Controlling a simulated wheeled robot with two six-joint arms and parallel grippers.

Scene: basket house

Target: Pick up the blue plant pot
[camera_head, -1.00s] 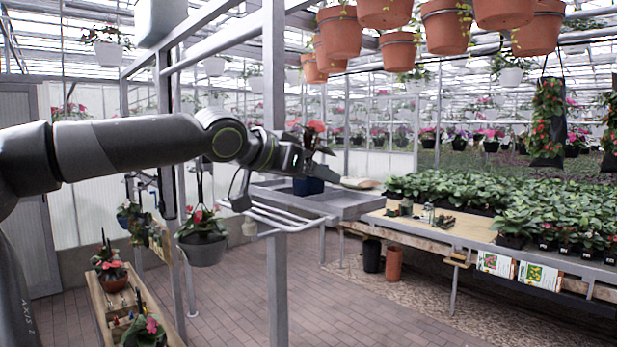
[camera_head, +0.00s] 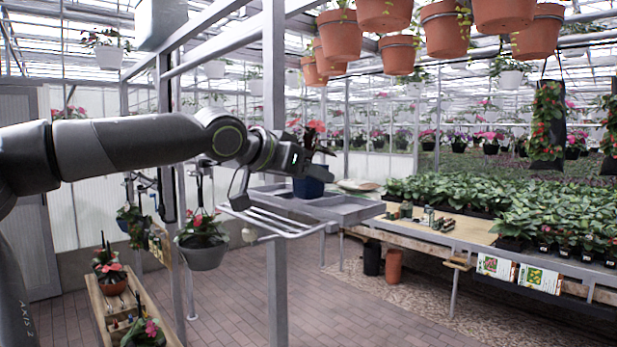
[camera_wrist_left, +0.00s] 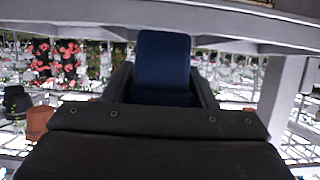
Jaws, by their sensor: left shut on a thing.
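The blue plant pot (camera_head: 308,187) holds a plant with red flowers (camera_head: 314,134) and stands upright over the grey metal shelf (camera_head: 350,212). My left gripper (camera_head: 304,166) reaches it from the left and is shut on it. In the left wrist view the dark blue pot (camera_wrist_left: 162,64) fills the space between the fingers of my left gripper (camera_wrist_left: 160,90). I cannot tell whether the pot's base touches the shelf. My right gripper is not in view.
A white tube rack (camera_head: 270,222) and a metal post (camera_head: 275,120) stand close to my left arm. Terracotta pots (camera_head: 447,27) hang above. A wooden bench (camera_head: 450,228) with seedlings is at the right. A grey hanging pot (camera_head: 203,253) is below my arm.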

